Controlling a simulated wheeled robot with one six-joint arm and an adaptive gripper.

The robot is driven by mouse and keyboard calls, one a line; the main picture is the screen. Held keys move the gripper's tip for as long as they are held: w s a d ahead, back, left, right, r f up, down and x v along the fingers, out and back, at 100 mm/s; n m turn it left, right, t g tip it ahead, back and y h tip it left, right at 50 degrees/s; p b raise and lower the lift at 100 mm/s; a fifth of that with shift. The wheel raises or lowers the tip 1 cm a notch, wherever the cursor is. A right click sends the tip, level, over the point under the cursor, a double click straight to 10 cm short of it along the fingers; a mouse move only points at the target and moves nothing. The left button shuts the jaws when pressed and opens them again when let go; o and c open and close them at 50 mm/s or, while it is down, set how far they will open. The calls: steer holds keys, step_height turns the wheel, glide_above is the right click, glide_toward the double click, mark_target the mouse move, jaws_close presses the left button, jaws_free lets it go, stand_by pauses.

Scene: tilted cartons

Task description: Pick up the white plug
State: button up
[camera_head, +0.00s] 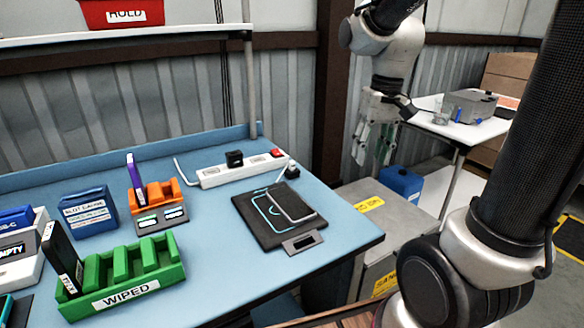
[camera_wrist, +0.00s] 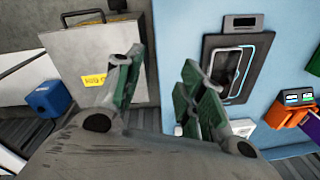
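A white power strip (camera_head: 222,176) lies along the back of the blue table, with a black plug (camera_head: 234,158) standing in it and a red switch at its right end. I cannot clearly make out a separate white plug on it. A small dark piece (camera_head: 292,170) sits by the strip's right end. My gripper (camera_head: 376,155) hangs beyond the table's right edge, apart from the strip. In the wrist view my gripper (camera_wrist: 162,78) is open, with nothing between its green-padded fingers. The strip's white end (camera_wrist: 243,127) shows partly behind the right finger.
A phone (camera_head: 291,203) lies on a dark pad (camera_head: 262,228) near the right edge. Orange (camera_head: 158,200) and green (camera_head: 122,270) holders stand at left. A grey cabinet (camera_head: 384,226) and blue box (camera_head: 400,183) are right of the table. A shelf (camera_head: 120,32) runs above.

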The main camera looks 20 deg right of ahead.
steer(key=w+a+f+m+g+y, duration=0.1)
steer(key=w+a+f+m, duration=0.25)
steer(key=w, duration=0.45)
steer(key=w+a+f+m+g+y, duration=0.1)
steer(key=w+a+f+m, duration=0.2)
steer(key=w, duration=0.6)
steer(key=m+y, duration=0.1)
steer(key=m, duration=0.4)
glide_toward(293, 161)
steer(key=f, duration=0.2)
steer(key=a+f, duration=0.1)
steer(key=f, duration=0.1)
steer(key=s+a+f+m, duration=0.1)
steer(key=f, duration=0.1)
steer(key=a+f+m, duration=0.1)
steer(key=f, duration=0.1)
steer(key=shift+s+a+f, duration=0.1)
steer(key=shift+s+f, duration=0.1)
steer(key=shift+f, duration=0.1)
jaws_close()
